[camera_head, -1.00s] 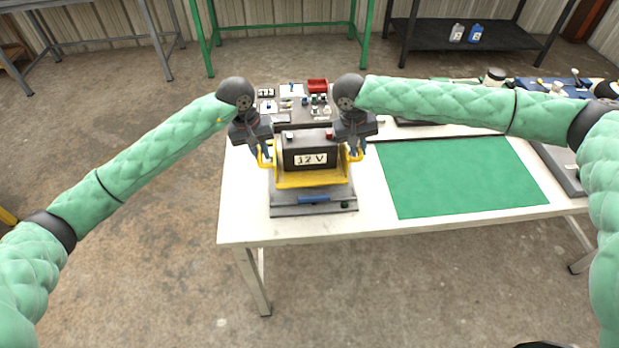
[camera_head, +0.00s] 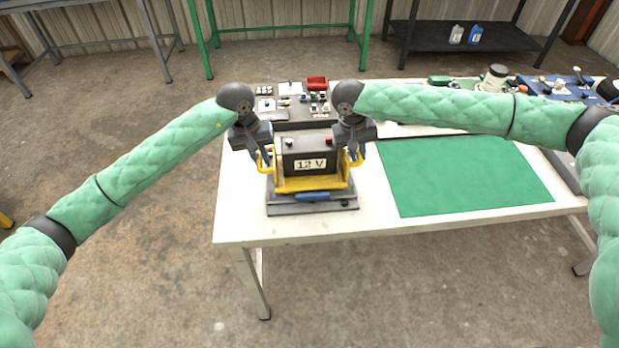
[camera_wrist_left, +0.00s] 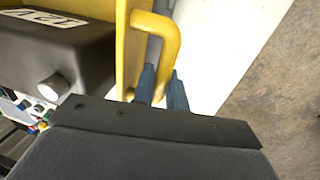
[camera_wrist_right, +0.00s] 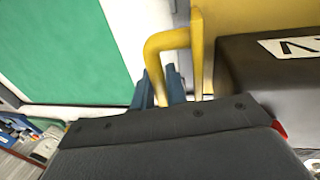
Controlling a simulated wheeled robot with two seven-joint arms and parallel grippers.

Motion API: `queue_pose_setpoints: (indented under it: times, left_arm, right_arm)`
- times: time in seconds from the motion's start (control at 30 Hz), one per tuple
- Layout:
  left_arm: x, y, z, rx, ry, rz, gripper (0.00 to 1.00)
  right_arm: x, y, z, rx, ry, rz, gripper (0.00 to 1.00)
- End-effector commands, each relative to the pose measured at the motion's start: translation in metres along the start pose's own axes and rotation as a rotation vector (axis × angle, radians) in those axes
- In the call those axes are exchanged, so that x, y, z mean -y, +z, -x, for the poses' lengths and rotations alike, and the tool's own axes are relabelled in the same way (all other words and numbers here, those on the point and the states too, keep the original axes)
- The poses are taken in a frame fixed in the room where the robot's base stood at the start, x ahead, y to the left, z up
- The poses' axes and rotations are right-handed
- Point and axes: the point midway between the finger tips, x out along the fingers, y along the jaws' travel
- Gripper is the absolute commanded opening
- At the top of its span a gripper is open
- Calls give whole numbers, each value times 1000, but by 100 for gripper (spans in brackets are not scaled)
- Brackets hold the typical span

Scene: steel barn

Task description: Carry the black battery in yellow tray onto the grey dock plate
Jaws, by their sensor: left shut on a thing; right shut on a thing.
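The black battery (camera_head: 310,163), labelled 12 V, sits upright in the yellow tray (camera_head: 310,184). The tray is directly over the grey dock plate (camera_head: 285,209) at the table's near left. I cannot tell whether its underside touches the plate. My left gripper (camera_head: 264,161) is shut on the tray's left handle, and the left wrist view shows its blue fingers around the yellow handle (camera_wrist_left: 168,40). My right gripper (camera_head: 357,158) is shut on the right handle (camera_wrist_right: 165,42). Most of the plate's top is hidden under the tray.
A blue bar (camera_head: 312,196) lies along the plate's front. Behind the battery stands a dark board (camera_head: 292,117) with small parts and a red box (camera_head: 317,83). A green mat (camera_head: 460,178) lies clear to the right on the white table (camera_head: 240,222).

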Motion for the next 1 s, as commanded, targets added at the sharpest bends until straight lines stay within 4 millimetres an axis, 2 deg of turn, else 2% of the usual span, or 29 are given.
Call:
queue_pose_setpoints:
  times: [0.4,0.43,0.5,0.53,0.83,1.0]
  left_arm:
    - [5,-1,-15,-2,-2,2,0]
    - [5,-1,-14,-1,-3,2,20]
    - [4,-1,-14,0,-3,2,34]
    - [4,-1,-14,0,-2,2,36]
    - [3,0,-11,-1,-1,0,36]
    - [3,-1,4,-2,-2,0,36]
  right_arm:
    - [1,-1,-16,0,3,-3,0]
    - [1,0,-14,1,3,-3,20]
    - [1,0,-14,1,2,-2,34]
    - [1,0,-14,1,2,-2,36]
    - [3,0,-14,0,0,0,36]
    - [3,0,-14,0,0,0,36]
